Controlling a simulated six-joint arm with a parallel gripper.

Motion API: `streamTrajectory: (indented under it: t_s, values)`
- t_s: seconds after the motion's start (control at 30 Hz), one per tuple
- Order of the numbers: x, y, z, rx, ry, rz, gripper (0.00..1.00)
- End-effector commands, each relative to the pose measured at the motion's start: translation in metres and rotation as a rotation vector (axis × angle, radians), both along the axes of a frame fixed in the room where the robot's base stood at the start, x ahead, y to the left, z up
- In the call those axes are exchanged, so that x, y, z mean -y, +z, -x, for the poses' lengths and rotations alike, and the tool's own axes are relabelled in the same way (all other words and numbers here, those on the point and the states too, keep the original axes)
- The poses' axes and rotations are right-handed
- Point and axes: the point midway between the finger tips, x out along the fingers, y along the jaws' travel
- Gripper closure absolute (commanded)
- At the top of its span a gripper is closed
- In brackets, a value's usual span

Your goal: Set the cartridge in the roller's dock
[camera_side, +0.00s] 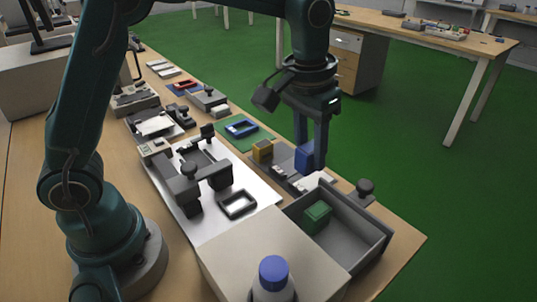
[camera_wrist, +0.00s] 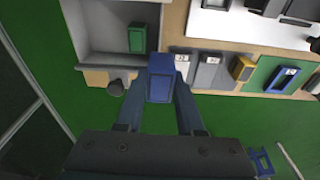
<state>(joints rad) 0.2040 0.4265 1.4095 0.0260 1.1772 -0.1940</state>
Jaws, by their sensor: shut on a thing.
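My gripper (camera_side: 311,150) is shut on a blue block (camera_side: 303,158), which looks like the cartridge. In the wrist view the blue block (camera_wrist: 160,86) is upright between the fingers, by the bench's edge. In the side view it is near a grey tray (camera_side: 283,160); I cannot tell whether it touches it. A dark roller-like device (camera_side: 205,180) stands on a white board (camera_side: 180,215). A dark open rectangular frame (camera_side: 238,205), possibly the dock, lies on the board in front of it. It is empty.
A grey open box (camera_side: 355,225) holds a green block (camera_side: 317,216). A yellow block (camera_side: 262,150) stands in the grey tray. A blue frame (camera_side: 241,126) lies on a green mat. A blue-capped bottle (camera_side: 273,275) stands in front. The bench is crowded.

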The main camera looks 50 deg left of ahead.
Motion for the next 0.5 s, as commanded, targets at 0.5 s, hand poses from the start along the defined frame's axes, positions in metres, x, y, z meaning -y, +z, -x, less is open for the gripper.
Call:
streamTrajectory:
  t_s: [0.5]
  values:
    - [-0.055, -0.039, 0.057, -0.011, -0.095, -0.004, 1.0]
